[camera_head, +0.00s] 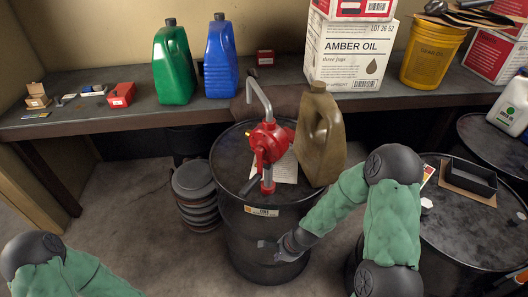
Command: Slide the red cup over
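I see no object that is plainly a red cup. A small red container (265,57) stands at the back of the bench, right of the blue jug; it is too small to tell if it is a cup. A red hand pump (268,142) stands on the black drum (262,225). My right gripper (272,250) is in front of the drum's side, below its top, with its fingers apart and nothing between them. It is well below the bench and away from the red container. Only part of my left arm shows at the lower left; its gripper is out of view.
An olive jug (320,135) stands beside the pump. Green (174,66) and blue (221,60) jugs, a red box (121,95) and an amber oil carton (350,52) stand on the bench (140,115). Another drum (455,225) is at right. Stacked discs (195,195) stand left of the drum.

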